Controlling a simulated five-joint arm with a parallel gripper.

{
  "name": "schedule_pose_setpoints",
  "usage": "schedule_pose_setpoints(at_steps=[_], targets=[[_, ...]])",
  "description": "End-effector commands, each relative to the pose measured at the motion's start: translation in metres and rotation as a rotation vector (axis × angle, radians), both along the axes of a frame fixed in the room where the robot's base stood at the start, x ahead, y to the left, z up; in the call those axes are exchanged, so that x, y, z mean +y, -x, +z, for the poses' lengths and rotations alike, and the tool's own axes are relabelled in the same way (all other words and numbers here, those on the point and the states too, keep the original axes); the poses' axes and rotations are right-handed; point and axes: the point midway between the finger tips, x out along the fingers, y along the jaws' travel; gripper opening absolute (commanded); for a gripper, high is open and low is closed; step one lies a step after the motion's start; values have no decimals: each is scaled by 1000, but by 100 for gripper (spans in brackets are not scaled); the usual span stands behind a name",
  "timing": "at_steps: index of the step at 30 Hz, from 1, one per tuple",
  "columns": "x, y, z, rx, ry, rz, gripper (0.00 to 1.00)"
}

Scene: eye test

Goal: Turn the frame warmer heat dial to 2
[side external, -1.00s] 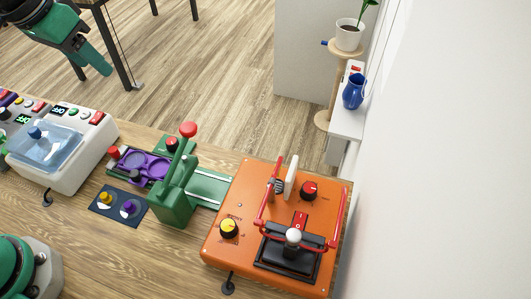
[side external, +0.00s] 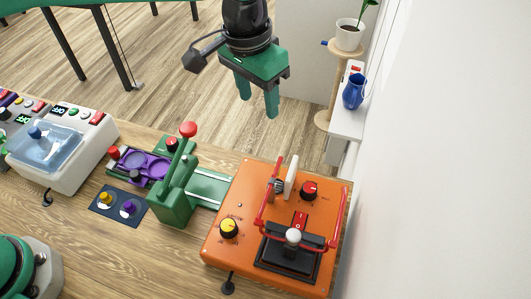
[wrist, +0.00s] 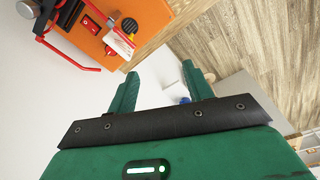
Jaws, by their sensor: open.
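An orange machine (side external: 225,259) sits at the right end of the bench in the side view. It has a yellow-capped dial (side external: 229,228) at its front left and a red-capped dial (side external: 309,190) at its back right. I cannot tell from the labels which is the heat dial, and the settings are too small to read. My gripper (side external: 258,106) is open and empty, fingers down, above and behind the machine, apart from both dials. In the wrist view my gripper (wrist: 160,75) shows open fingers, with part of the orange machine (wrist: 155,14) at the upper left.
Red bars (side external: 262,212) and a white-knobbed handle (side external: 293,236) rise from the machine. A green press (side external: 172,195) stands left of it, then a white machine (side external: 85,165) with a clear lid. A blue pitcher (side external: 353,91) stands on a white shelf near the wall.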

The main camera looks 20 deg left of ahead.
Motion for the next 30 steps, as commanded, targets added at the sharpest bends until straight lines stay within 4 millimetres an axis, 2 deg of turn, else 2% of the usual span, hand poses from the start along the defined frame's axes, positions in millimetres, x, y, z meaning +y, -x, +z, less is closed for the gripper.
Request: schedule_pose_setpoints(at_steps=[1,6,12,18,26,30], targets=[[-17,3,-11,11,-9,-19,51],[-64,16,-40,39,-36,-66,51],[-103,32,-69,62,-59,-106,51],[-117,40,-80,70,-70,-121,51],[-117,40,-82,70,-70,-121,51],[-117,40,-90,70,-71,-121,51]])
